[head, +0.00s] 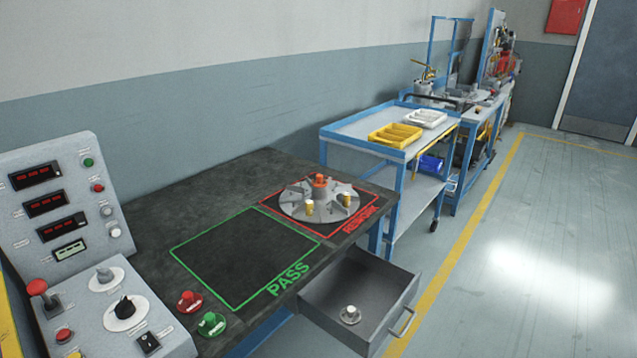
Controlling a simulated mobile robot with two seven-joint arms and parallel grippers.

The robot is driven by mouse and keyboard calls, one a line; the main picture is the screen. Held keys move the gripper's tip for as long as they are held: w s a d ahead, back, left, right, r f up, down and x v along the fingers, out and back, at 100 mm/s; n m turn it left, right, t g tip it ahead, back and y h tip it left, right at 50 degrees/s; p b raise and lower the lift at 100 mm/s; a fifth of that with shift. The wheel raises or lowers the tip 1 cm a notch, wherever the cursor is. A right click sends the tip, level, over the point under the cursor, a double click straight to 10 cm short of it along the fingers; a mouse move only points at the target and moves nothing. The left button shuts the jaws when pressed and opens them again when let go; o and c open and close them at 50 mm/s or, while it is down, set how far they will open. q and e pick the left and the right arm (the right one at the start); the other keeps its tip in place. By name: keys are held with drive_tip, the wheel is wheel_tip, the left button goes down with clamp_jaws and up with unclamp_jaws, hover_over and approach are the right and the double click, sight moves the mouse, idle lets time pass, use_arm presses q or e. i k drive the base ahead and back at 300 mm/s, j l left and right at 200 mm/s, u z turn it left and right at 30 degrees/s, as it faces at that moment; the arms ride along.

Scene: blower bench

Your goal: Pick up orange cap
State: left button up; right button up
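The disc lies inside the red outlined REWORK area (363,218) at the far right of the dark bench top. Two small yellow-and-white pieces stand on the disc, one in front of the cap (309,207) and one to its right (346,200). Neither of my grippers is in view.
The green PASS area (235,260) is empty. An open grey drawer (385,318) juts from the bench front and holds a small metal part (350,315). A control panel (75,285) with buttons is at left. A blue cart (345,136) carries trays behind.

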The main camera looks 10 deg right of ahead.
sight(318, 182)
drive_tip(key=k, duration=0.8)
drive_tip(key=k+u, duration=0.35)
drive_tip(key=k+j+u, duration=0.1)
drive_tip(key=u, duration=0.3)
drive_tip(key=l+u, duration=0.15)
drive_tip(key=u, duration=0.35)
drive_tip(key=l+u, duration=0.2)
drive_tip(key=u, duration=0.25)
drive_tip(key=l, duration=3.55)
